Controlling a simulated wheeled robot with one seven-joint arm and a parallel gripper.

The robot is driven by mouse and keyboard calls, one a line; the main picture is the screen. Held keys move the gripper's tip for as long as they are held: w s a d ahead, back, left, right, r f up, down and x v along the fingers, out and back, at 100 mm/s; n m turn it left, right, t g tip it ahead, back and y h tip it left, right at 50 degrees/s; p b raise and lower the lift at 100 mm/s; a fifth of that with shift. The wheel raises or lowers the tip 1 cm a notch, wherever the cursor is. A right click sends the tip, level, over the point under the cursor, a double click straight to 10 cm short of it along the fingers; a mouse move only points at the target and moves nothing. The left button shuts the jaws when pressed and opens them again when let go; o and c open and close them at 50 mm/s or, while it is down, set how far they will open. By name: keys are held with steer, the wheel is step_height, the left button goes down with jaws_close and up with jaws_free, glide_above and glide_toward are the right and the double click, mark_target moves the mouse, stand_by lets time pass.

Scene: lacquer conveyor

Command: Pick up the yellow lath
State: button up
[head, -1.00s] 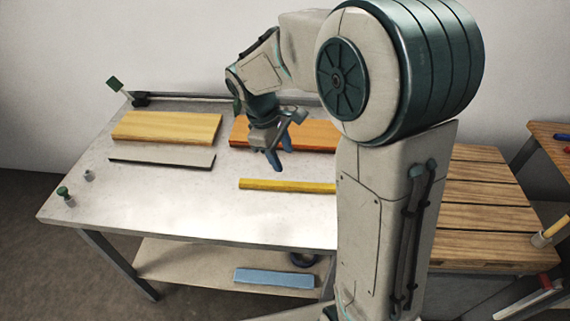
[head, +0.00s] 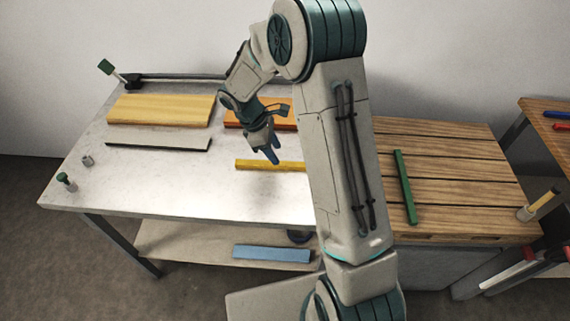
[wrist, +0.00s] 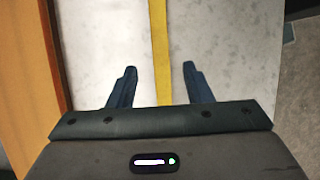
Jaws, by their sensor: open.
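The yellow lath (head: 269,165) is a long, thin yellow strip lying flat on the grey-white table. Its right part is hidden behind my arm in the head view. My gripper (head: 272,155) is over the lath with its blue fingers pointing down. In the wrist view the lath (wrist: 161,50) runs from the top edge down between the two open, dark blue fingers of my gripper (wrist: 158,85), touching neither finger in the picture. Its lower end is hidden behind the gripper body.
A wide yellow board (head: 160,110), a grey board (head: 157,137) and an orange board (head: 236,116) lie toward the back of the table (head: 200,190). A green strip (head: 404,187) lies on the slatted wooden bench at right. A blue strip (head: 271,254) is on the lower shelf.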

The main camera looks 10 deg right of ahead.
mark_target(285, 163)
steer(key=shift+d+p+x, duration=0.1)
steer(key=shift+p+x, duration=0.25)
steer(key=shift+x, duration=1)
steer(key=shift+d+p+x, duration=0.15)
steer(key=shift+p+x, duration=0.2)
steer(key=shift+x, duration=1)
steer(key=shift+s+r, duration=0.15)
jaws_close()
